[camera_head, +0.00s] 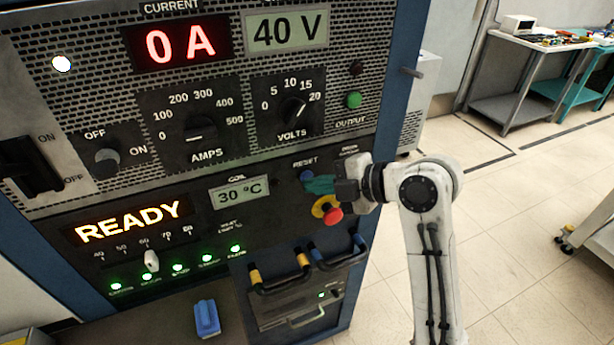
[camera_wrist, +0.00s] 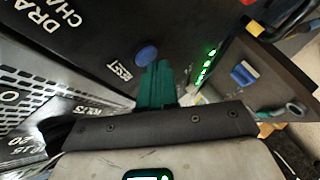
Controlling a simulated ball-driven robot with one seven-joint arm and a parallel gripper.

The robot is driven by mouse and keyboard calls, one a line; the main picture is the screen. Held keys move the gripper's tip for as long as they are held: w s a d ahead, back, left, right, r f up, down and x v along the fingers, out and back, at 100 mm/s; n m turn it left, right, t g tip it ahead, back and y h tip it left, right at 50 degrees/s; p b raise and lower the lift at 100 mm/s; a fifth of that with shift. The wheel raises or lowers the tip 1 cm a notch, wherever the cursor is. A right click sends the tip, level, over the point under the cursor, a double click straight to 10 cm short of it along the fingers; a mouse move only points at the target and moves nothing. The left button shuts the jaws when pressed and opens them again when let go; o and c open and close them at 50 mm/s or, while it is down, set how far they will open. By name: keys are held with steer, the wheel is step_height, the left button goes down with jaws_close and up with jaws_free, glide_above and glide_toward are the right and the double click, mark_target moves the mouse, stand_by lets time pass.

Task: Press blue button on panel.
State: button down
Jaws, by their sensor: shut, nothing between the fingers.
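The blue button (camera_head: 306,175) sits under the RESET label on the dark front of the panel (camera_head: 262,185). In the wrist view, the blue round button (camera_wrist: 146,55) shows just beyond and slightly left of the fingertips. My gripper (camera_head: 309,184) has teal fingers that are shut with nothing between them. In the head view, the fingertips are at the lower right edge of the button and cover part of it. The teal fingers also show in the wrist view (camera_wrist: 158,68). I cannot tell whether they touch the button.
A red mushroom knob (camera_head: 333,216) on a yellow collar sits just below my gripper. Handles with yellow bands (camera_head: 300,272) stick out lower down. A blue block-like part (camera_head: 207,318) is at the bottom. Open floor (camera_head: 500,230) lies to the right.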

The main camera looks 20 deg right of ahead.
steer(key=shift+s, duration=0.5)
steer(key=s, duration=0.5)
stand_by(0.3)
stand_by(0.6)
steer(key=s+d+f+m+g+h, duration=0.2)
steer(key=s+f+m+g+h, duration=0.1)
steer(key=s+f+m, duration=0.65)
steer(key=s+d+f+m+g+h, duration=0.1)
steer(key=s+f+m+g+h, duration=0.2)
steer(key=s+f+m, duration=0.65)
steer(key=s+d+f+m+g+h, duration=0.2)
steer(key=s+d+f+m+g, duration=0.1)
steer(key=s+f, duration=0.4)
steer(key=shift+s+d+m+h, duration=0.3)
steer(key=shift+s+d, duration=0.3)
steer(key=shift+s, duration=0.2)
steer(key=shift+f, duration=0.1)
